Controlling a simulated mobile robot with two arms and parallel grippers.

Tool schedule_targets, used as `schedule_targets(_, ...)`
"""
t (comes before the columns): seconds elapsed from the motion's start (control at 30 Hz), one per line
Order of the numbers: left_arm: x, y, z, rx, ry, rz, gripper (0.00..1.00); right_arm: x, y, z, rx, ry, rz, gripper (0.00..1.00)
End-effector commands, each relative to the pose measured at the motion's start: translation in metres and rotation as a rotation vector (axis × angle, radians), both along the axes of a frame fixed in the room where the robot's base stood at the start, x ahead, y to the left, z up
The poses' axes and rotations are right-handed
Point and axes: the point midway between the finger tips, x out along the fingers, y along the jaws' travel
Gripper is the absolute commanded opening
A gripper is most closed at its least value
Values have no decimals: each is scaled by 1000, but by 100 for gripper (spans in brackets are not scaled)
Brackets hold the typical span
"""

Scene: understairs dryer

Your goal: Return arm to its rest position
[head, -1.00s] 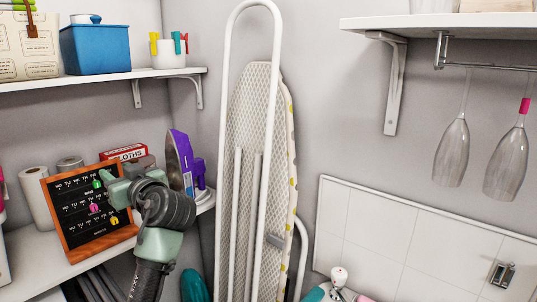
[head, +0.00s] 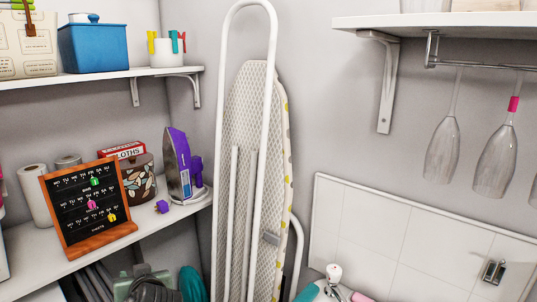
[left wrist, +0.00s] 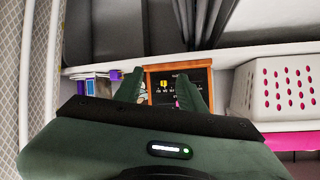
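My left gripper (left wrist: 160,80) shows in the left wrist view with its two green fingers apart and nothing between them. Part of my left arm shows at the bottom left of the head view, below the shelf and clear of the things on it. A wood-framed black calendar board (head: 88,208) with coloured markers stands upright on the lower shelf. The board (left wrist: 180,82) also shows beyond the fingers in the left wrist view. My right gripper is in neither view.
The lower shelf (head: 45,245) also holds paper rolls, a patterned canister (head: 138,178) and a purple iron (head: 180,165). An ironing board (head: 250,180) leans in the corner. Glasses (head: 495,160) hang at right. A white basket (left wrist: 280,88) is in the wrist view.

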Motion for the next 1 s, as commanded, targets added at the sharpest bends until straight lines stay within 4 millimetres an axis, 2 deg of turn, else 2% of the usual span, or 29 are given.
schedule_targets(0.03,-25,-6,-35,-24,80,-41,40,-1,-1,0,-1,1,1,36)
schedule_targets(0.1,-59,-18,-75,-61,186,-106,40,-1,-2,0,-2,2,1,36)
schedule_targets(0.2,-113,-35,-122,-115,329,-205,40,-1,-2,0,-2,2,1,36)
schedule_targets(0.3,-161,-51,-151,-159,438,-291,40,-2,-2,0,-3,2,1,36)
schedule_targets(0.5,-231,-75,-181,-229,584,-416,40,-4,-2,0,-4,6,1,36)
schedule_targets(0.8,-313,-102,-194,-314,731,-562,40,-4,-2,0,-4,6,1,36)
schedule_targets(0.87,-328,-107,-194,-331,757,-590,40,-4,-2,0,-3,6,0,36)
schedule_targets(1.0,-319,-109,-230,-334,770,-591,40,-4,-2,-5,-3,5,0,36)
